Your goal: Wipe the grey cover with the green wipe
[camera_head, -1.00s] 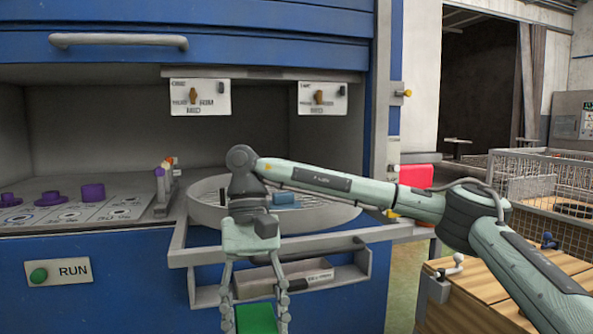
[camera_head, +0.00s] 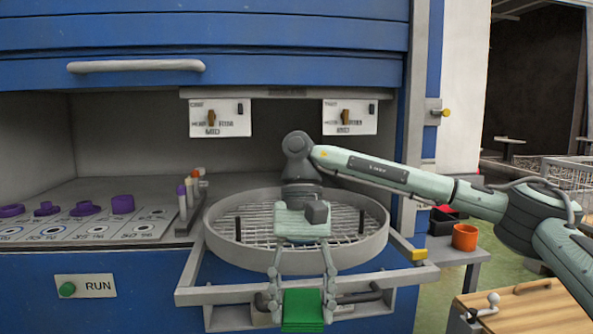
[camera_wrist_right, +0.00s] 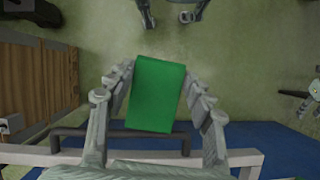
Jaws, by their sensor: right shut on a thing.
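My right gripper (camera_head: 301,296) is shut on the green wipe (camera_head: 302,314), which hangs in front of the turntable at the bottom of the head view. In the right wrist view the wipe (camera_wrist_right: 156,95) shows as a flat green block between the two fingers, above the floor. I cannot pick out the grey cover with certainty in either view. What seems to be my left gripper (camera_wrist_right: 309,93) shows small at the right edge of the wrist view; its jaws cannot be made out.
The round grey turntable (camera_head: 232,252) with a mesh floor stands behind my right gripper. A grey rail frame (camera_head: 196,297) juts out below it. An orange cup (camera_head: 465,238) and wooden crate (camera_head: 520,305) stand right.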

